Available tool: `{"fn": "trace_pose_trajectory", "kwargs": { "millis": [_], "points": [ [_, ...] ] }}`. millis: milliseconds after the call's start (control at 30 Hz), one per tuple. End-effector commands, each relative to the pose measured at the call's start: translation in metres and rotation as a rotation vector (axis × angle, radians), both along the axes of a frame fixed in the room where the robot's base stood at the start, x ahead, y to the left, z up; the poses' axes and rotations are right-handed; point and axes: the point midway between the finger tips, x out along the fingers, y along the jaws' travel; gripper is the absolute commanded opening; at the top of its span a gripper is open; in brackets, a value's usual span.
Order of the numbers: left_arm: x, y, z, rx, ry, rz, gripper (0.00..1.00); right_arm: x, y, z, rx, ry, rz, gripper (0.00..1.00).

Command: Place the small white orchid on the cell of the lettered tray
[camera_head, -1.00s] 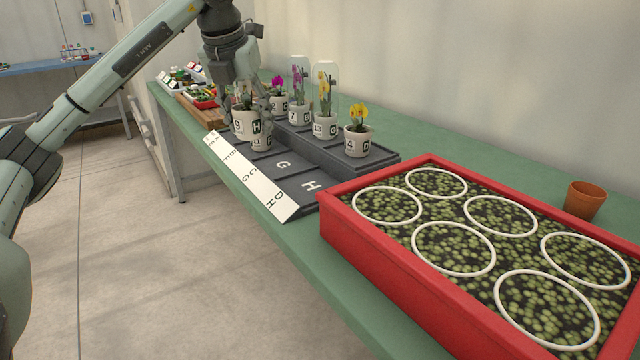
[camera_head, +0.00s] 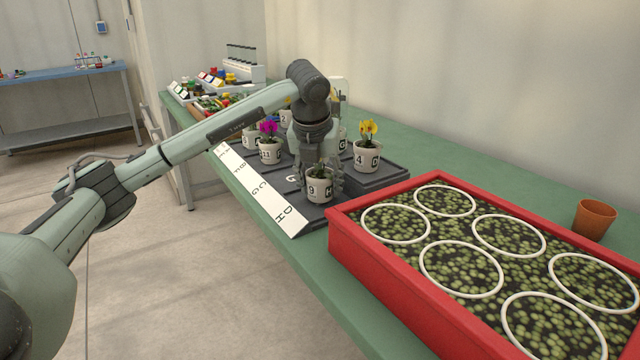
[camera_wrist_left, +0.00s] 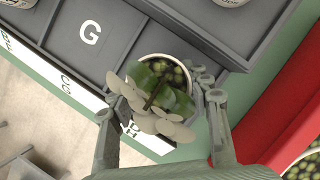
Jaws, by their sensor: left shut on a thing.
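The small white orchid stands in a white pot (camera_head: 319,188) marked 9 and H. Its pale petals (camera_wrist_left: 150,108) and green leaves show in the left wrist view. My left gripper (camera_head: 322,180) is shut on this pot, with a finger on either side of it. The lettered tray (camera_head: 283,179) is dark grey with a white letter strip (camera_head: 262,196) along its front. The pot is upright over the tray's near-right end, beside the cell marked G (camera_wrist_left: 90,32). The pot hides the letter beneath it. I cannot tell whether its base touches the tray.
A yellow orchid pot (camera_head: 366,156) stands on the raised back row, close right of my gripper. A magenta orchid pot (camera_head: 270,153) stands to the left. A red-walled planter (camera_head: 392,287) with white rings lies right of the tray. A terracotta pot (camera_head: 594,219) stands behind it.

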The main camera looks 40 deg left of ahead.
Motion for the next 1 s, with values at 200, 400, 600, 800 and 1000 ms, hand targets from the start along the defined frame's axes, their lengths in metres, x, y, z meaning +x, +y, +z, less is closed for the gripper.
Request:
{"fn": "trace_pose_trajectory", "kwargs": {
  "millis": [200, 400, 600, 800, 1000],
  "points": [
    [0.0, 0.0, -0.004, 0.0, -0.004, 0.001, 0.14, -0.004, 0.0, -0.007, 0.0, 0.013, -0.001, 0.4],
    [0.0, 0.0, -0.007, 0.0, -0.003, 0.0, 0.14, -0.003, 0.0, -0.007, -0.001, 0.013, -0.001, 0.4],
    [0.0, 0.0, -0.007, 0.0, -0.002, 0.0, 0.66, 0.003, 0.001, 0.004, -0.001, -0.002, 0.0, 0.4],
    [0.0, 0.0, -0.007, 0.001, -0.002, 0.0, 0.69, 0.002, 0.0, 0.003, -0.002, 0.001, -0.001, 0.4],
    [0.0, 0.0, -0.002, 0.0, -0.003, 0.0, 0.69, 0.002, 0.0, 0.005, -0.001, -0.003, -0.001, 0.4]
  ]
}}
